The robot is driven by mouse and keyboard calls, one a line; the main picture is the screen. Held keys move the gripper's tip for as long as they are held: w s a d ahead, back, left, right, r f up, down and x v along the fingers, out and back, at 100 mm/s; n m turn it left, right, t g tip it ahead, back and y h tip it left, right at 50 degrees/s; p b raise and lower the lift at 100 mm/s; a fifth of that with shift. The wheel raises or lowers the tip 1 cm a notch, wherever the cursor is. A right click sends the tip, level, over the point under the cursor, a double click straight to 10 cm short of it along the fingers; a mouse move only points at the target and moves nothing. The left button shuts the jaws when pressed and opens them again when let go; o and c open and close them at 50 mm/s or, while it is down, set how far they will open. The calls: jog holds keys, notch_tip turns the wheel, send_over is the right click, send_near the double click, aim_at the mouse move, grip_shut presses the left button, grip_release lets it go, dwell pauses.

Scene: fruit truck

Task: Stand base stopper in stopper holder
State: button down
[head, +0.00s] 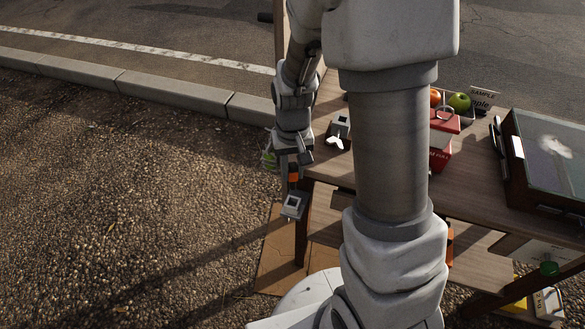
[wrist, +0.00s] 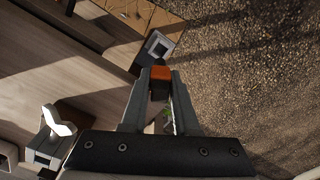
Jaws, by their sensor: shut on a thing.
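My gripper (head: 293,168) is shut on a small orange block with a darker side, which I take to be the base stopper (head: 293,178). In the wrist view the orange block (wrist: 159,77) sits between the two fingertips (wrist: 158,90). A grey square piece with a dark recess, which looks like the stopper holder (head: 293,206), is below the gripper by the table's left end. In the wrist view the holder (wrist: 156,47) shows just past the fingertips, close to the table corner. The block appears apart from the holder; the exact gap is unclear.
The wooden table (head: 465,190) lies to the right. On it are a grey square-ended piece (head: 341,120) with a white part, a red box (head: 440,150), fruit (head: 459,102) and a glass-topped case (head: 548,150). Open gravel (head: 130,200) lies left; my column hides part of the table.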

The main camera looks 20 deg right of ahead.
aim_at(293, 185)
jog(key=shift+f+b, duration=2.25)
jog(key=shift+f, duration=0.65)
jog(key=shift+f+b, duration=1.5)
jog(key=shift+f, duration=0.55)
jog(key=c, duration=0.6)
grip_release()
jog(key=shift+r, duration=0.1)
notch_tip(293, 185, up, 17)
jog(key=p, duration=0.5)
jog(key=shift+r, duration=0.15)
